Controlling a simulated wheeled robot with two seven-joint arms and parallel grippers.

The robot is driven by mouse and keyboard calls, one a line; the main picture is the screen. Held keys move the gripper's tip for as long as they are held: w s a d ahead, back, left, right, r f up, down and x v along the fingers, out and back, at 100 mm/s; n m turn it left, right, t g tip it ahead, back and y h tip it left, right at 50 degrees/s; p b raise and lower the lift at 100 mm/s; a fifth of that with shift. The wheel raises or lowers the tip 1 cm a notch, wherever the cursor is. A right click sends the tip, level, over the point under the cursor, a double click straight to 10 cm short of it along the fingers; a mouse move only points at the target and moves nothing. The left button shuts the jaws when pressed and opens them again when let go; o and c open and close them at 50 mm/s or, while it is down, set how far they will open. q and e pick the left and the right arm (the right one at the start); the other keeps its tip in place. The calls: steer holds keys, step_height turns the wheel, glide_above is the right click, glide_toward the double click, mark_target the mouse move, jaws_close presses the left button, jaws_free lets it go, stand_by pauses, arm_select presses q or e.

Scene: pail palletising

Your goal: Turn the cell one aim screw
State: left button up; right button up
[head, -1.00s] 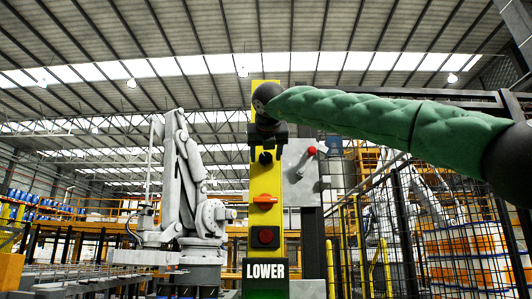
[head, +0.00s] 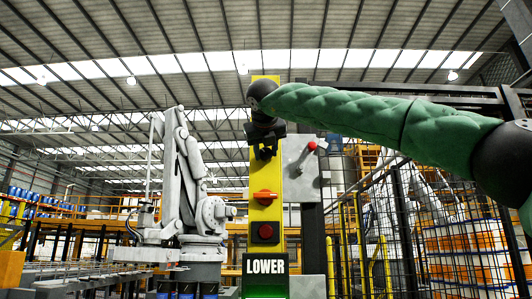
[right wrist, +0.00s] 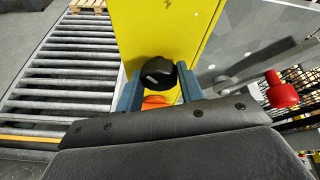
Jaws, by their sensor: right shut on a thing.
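The aim screw shows as a black round knob (right wrist: 158,73) on the yellow post (right wrist: 160,30) in the right wrist view. The two blue-grey fingers of my right gripper (right wrist: 157,92) stand on either side of it, shut on it. In the head view my right gripper (head: 266,152) is at the upper part of the yellow post (head: 265,222), above an orange switch, and mostly hides the knob. My left gripper is in neither view.
Below the knob are the orange switch (head: 265,196), a red button (head: 265,232) and a LOWER sign (head: 265,267). A red-knobbed lever (head: 311,147) sits close on the right. A mesh fence (head: 410,225) stands right; a grey palletising arm (head: 185,180) stands left.

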steer(key=shift+a+n+h, duration=0.1)
steer(key=shift+n+h, duration=0.3)
steer(key=shift+n, duration=0.2)
steer(key=shift+n+h, duration=0.7)
steer(key=shift+n, duration=0.2)
steer(key=shift+a, duration=0.1)
steer(key=o, duration=1)
steer(key=shift+c, duration=0.2)
